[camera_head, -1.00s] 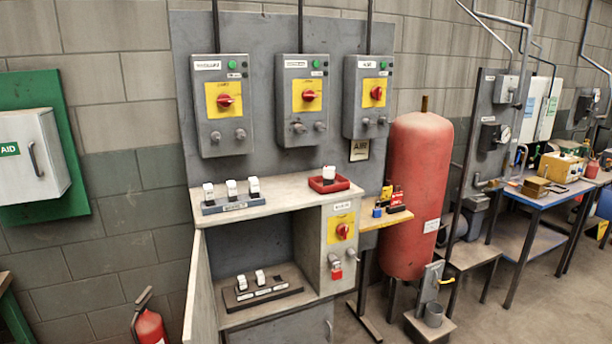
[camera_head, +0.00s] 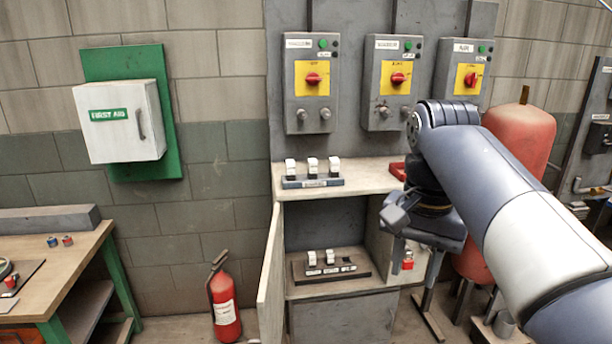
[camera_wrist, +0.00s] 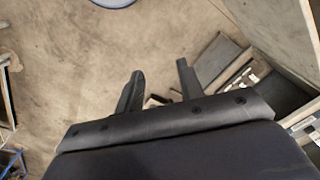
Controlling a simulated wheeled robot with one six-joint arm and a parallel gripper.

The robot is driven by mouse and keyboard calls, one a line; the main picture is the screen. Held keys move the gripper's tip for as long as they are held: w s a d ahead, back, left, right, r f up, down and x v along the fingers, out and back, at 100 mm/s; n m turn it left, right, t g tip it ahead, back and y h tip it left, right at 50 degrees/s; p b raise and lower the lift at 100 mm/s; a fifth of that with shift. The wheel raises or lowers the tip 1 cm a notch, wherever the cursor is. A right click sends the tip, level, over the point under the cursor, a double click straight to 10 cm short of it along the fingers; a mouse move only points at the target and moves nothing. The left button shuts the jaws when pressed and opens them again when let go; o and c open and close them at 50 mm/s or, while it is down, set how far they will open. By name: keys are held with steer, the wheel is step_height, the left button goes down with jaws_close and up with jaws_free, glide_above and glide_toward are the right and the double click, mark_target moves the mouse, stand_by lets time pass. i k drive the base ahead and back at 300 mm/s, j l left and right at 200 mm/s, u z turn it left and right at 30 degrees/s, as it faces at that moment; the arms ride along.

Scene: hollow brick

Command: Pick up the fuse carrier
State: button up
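Three white fuse carriers (camera_head: 312,166) stand in a labelled rack (camera_head: 313,183) on the cabinet's top shelf. My gripper (camera_head: 396,218) is in front of the cabinet's right part, above the lower board's height and apart from the carriers. In the wrist view, its two fingers (camera_wrist: 160,82) are spread, with nothing seen held between them.
The cabinet's open door (camera_head: 271,270) sticks out at its left. A fire extinguisher (camera_head: 224,305) stands on the floor beside it. A red tank (camera_head: 522,135) is behind my arm. A workbench (camera_head: 80,250) is at left. The wrist view shows mostly bare floor (camera_wrist: 80,60).

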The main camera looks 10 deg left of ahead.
mark_target(312, 163)
steer(key=i+u, duration=0.2)
steer(key=u, duration=0.15)
steer(key=i+l+u, duration=0.15)
steer(key=u, duration=0.25)
steer(key=i+l+u, duration=0.2)
steer(key=u, duration=0.15)
steer(key=i+l+u, duration=0.15)
steer(key=i+l, duration=0.6)
steer(key=i+l+u, duration=0.2)
steer(key=i+l, duration=0.55)
steer(key=l, duration=0.1)
